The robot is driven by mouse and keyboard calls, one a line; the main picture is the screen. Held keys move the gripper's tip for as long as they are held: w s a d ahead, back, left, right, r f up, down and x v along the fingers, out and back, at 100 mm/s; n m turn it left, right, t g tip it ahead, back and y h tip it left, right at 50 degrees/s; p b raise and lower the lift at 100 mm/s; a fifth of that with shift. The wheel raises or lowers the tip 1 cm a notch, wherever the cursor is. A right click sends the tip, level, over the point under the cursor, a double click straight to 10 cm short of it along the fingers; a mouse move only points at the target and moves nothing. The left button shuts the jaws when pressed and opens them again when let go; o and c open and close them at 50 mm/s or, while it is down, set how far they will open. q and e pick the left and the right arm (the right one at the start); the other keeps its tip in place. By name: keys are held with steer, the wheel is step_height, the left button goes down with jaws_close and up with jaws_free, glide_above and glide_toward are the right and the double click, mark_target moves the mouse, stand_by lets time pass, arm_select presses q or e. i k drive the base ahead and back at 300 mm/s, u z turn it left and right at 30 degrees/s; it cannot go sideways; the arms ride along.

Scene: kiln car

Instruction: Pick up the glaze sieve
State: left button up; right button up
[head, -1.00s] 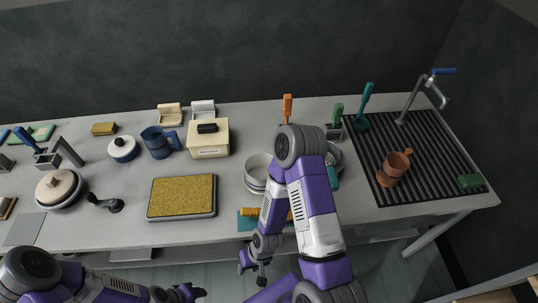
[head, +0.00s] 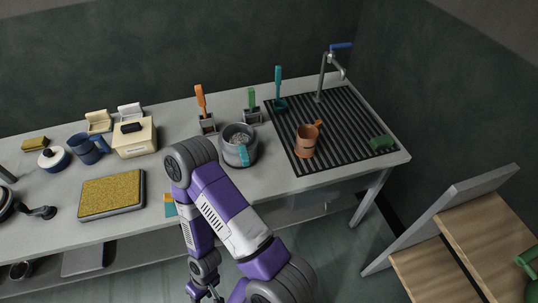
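A grey round vessel with a speckled, mesh-like inside and a teal handle (head: 240,145) stands on the worktop left of the ribbed drain area; it looks like the glaze sieve. My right arm comes in from the bottom right, with its elbow just left of the vessel. My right gripper (head: 206,294) hangs low at the bottom edge, in front of the worktop and well apart from the vessel. Its fingers are small and partly cut off, so I cannot tell their opening. My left gripper is out of view.
Holders with orange (head: 200,100) and green (head: 252,98) handled tools stand behind the vessel. A yellow-topped tray (head: 112,194) lies left. A wooden shelf unit (head: 480,240) stands at right.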

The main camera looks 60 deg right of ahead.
mark_target(240, 139)
steer(key=k, duration=0.25)
steer(key=z, duration=1)
